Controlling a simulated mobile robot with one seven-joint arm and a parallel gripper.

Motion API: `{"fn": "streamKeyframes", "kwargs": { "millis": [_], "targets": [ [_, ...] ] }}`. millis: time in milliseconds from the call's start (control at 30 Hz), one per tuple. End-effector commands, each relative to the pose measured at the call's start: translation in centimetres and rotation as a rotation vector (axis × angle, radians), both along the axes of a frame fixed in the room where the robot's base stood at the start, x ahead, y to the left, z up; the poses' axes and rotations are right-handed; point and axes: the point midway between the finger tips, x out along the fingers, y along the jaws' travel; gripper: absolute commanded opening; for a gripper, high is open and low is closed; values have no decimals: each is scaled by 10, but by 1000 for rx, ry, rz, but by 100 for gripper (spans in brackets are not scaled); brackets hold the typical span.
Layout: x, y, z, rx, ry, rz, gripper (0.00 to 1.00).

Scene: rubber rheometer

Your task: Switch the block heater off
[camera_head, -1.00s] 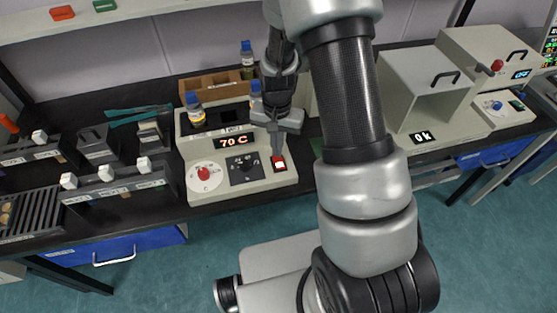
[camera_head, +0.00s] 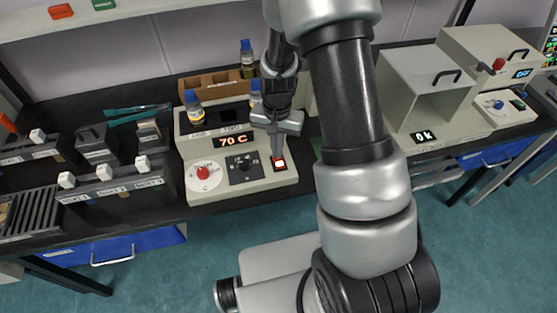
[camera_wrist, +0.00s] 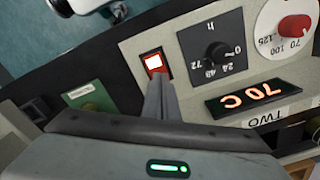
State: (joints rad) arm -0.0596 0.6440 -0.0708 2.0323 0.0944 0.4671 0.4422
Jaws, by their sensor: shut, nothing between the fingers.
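The block heater (camera_head: 205,168) stands on the dark bench, its display reading 70 C (camera_head: 234,140). Its red rocker switch (camera_head: 280,163) is at the front right and shows a bright lit face. The switch also shows lit in the wrist view (camera_wrist: 154,63). My gripper (camera_head: 278,152) is shut and empty, pointing down with its tips right at the switch. In the wrist view the shut fingers (camera_wrist: 158,85) end beside the switch's edge; whether they touch it I cannot tell. The red dial (camera_head: 203,172) and black dial (camera_head: 242,163) sit left of the switch.
Blue-capped bottles (camera_head: 194,108) stand in the heater's top. A wooden box (camera_head: 205,84) is behind it. Racks with white-topped items (camera_head: 104,172) are to the left. A grey open-fronted box (camera_head: 425,85) is to the right. A green piece (camera_wrist: 88,97) lies by the heater.

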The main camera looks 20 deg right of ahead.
Motion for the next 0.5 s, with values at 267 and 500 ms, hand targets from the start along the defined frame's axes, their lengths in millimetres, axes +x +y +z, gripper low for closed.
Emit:
{"fn": "streamKeyframes", "kwargs": {
  "millis": [267,500],
  "targets": [
    [-1,0,-2,0,2,0,0],
    [-1,0,14,0,2,0,0]
  ]
}}
